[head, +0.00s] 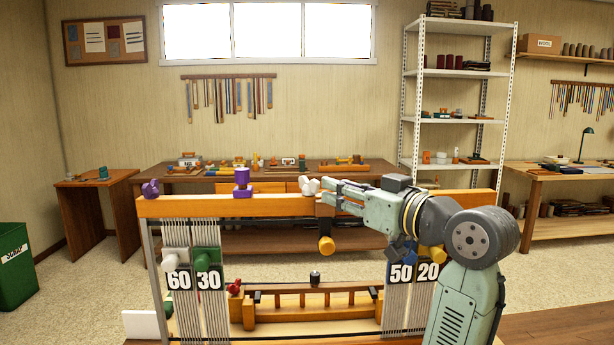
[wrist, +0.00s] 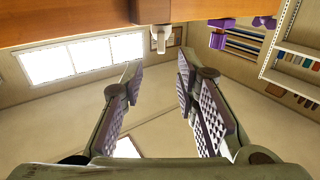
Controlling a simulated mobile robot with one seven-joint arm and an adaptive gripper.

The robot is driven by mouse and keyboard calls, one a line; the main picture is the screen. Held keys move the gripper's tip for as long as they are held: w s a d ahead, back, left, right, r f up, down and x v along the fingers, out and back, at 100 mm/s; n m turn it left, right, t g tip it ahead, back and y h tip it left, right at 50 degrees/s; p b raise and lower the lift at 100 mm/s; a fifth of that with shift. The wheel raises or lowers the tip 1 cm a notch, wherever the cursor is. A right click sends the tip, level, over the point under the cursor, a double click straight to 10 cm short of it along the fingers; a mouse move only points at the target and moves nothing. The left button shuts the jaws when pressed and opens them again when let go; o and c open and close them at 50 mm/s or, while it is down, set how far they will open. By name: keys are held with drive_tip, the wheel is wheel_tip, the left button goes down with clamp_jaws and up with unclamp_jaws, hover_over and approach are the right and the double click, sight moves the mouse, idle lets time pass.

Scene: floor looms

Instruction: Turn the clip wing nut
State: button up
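A white wing-shaped nut (head: 309,186) sits at the top of the loom's wooden beam (head: 220,206), just left of my gripper tips in the head view. I take it for the clip wing nut. A white piece that looks like it (wrist: 160,40) shows in the wrist view, against a brown block under the beam, ahead of my fingers. My gripper (head: 327,192) points left along the beam. In the wrist view its two fingers (wrist: 157,78) are spread wide with nothing between them, and the white piece lies beyond their tips.
A purple clamp (head: 242,182) and a purple winged knob (head: 150,188) sit on the beam farther left. An orange knob (head: 327,245) hangs below the beam under my gripper. Warp threads with weights marked 60, 30, 50 and 20 hang at both sides. The space above the beam looks clear.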

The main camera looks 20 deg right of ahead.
sight(299, 177)
drive_tip(key=p+x, duration=0.3)
drive_tip(key=x, duration=0.7)
drive_tip(key=shift+f, duration=0.15)
drive_tip(key=shift+s, duration=0.1)
drive_tip(key=c, duration=0.7)
clamp_jaws()
